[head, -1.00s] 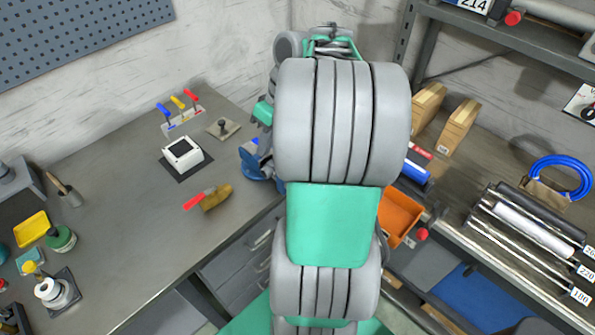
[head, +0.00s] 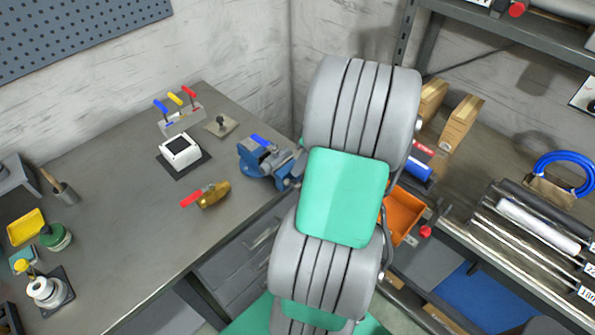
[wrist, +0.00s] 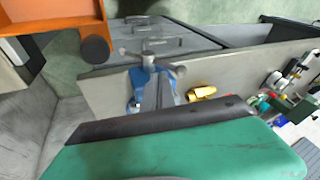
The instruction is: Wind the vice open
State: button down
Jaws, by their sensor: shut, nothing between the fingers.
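The blue vice (head: 262,163) sits at the right edge of the grey workbench in the head view, partly covered by my arm. In the head view my arm hides the gripper.
A brass valve with a red lever (head: 212,195) lies left of the vice. A white box (head: 181,151) and a screwdriver rack (head: 182,120) stand behind it. An orange bin (head: 404,212) and the right shelf (head: 470,230) are close to my arm. The bench's middle is clear.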

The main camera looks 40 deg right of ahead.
aim_at(294, 184)
jog(key=shift+s+a+f, duration=0.15)
jog(key=shift+a+f, duration=0.25)
jog(key=shift+a, duration=0.2)
jog(key=shift+a+f, duration=0.1)
jog(key=shift+s+a+f+b, duration=0.1)
jog(key=shift+a+f+b, duration=0.15)
jog(key=shift+a+b, duration=0.1)
jog(key=shift+a, duration=0.2)
